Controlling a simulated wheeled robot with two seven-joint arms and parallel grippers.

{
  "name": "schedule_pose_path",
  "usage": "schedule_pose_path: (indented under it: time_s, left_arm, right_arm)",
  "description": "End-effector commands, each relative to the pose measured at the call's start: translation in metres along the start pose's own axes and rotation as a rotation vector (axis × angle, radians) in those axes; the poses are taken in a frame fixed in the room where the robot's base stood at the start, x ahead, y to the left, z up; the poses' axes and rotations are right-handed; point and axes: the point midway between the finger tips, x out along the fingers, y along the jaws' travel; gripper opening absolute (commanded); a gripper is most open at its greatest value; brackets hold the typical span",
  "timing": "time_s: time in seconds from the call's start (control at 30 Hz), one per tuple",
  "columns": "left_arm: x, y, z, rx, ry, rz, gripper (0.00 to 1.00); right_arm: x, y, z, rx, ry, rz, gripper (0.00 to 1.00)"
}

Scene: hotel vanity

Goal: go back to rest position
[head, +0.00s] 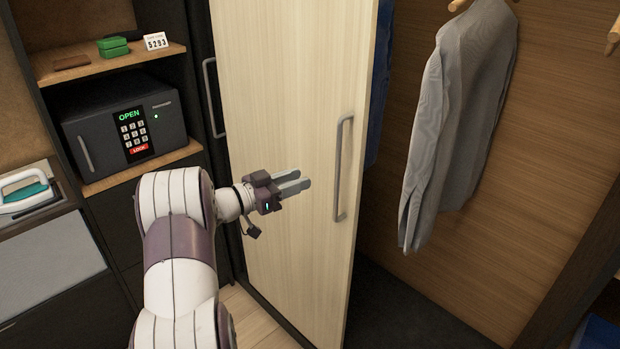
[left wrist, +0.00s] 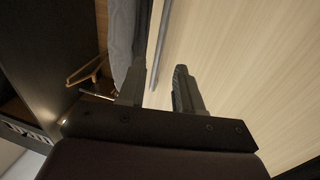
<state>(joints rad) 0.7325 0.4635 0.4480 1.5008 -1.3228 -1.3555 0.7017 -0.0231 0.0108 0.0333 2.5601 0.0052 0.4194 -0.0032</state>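My left gripper (head: 296,183) is in front of the light wooden wardrobe door (head: 285,90), a little left of its grey bar handle (head: 342,168). In the head view its two fingers are apart with nothing between them. In the left wrist view the fingers (left wrist: 158,92) also stand apart and empty, with the handle (left wrist: 160,45) beyond them. The gripper looks clear of the handle, though the exact distance is hard to tell. My right gripper is in neither view.
The wardrobe stands open at right, with a grey shirt (head: 455,125) hanging inside. At left, a black safe (head: 95,130) reading OPEN sits under a shelf (head: 110,64) with green boxes (head: 113,46) and a number card (head: 156,41). An iron (head: 25,190) lies lower left.

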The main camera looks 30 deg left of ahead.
Motion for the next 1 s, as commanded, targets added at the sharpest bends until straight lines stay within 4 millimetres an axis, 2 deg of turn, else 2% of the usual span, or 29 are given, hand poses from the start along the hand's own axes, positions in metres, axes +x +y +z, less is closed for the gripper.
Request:
schedule_pose_path:
  time_s: [0.53,0.57,0.63,0.67,0.7,0.73,0.77,0.83,0.87,0.9,0.97,1.0]
  left_arm:
    - [-0.001,-0.004,0.004,0.034,-0.021,-0.019,0.35]
    - [-0.002,-0.011,0.009,0.055,-0.047,-0.053,0.35]
    - [-0.01,-0.037,0.035,0.074,-0.146,-0.209,0.35]
    - [-0.019,-0.051,0.051,0.066,-0.215,-0.306,0.35]
    - [-0.038,-0.064,0.073,0.044,-0.333,-0.45,0.35]
    - [-0.051,-0.065,0.09,0.015,-0.439,-0.544,0.35]
    - [-0.063,-0.056,0.106,-0.022,-0.558,-0.621,0.35]
    - [-0.09,-0.004,0.138,-0.142,-0.851,-0.716,0.35]
    - [-0.101,0.025,0.147,-0.193,-0.959,-0.723,0.35]
    - [-0.112,0.064,0.155,-0.257,-1.082,-0.713,0.35]
    - [-0.127,0.121,0.161,-0.34,-1.232,-0.672,0.35]
    - [-0.136,0.157,0.161,-0.386,-1.311,-0.637,0.35]
  right_arm:
    - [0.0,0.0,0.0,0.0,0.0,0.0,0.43]
    - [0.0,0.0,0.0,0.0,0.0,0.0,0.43]
    - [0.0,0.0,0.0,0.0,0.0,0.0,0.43]
    - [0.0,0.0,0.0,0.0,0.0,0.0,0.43]
    - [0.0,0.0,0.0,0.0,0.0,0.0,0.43]
    - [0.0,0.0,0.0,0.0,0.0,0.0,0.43]
    - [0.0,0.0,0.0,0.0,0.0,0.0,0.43]
    - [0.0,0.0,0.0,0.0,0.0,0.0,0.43]
    - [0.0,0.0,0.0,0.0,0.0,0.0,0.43]
    - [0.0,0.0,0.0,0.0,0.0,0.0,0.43]
    - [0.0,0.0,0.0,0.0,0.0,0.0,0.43]
    - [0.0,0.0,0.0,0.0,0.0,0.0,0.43]
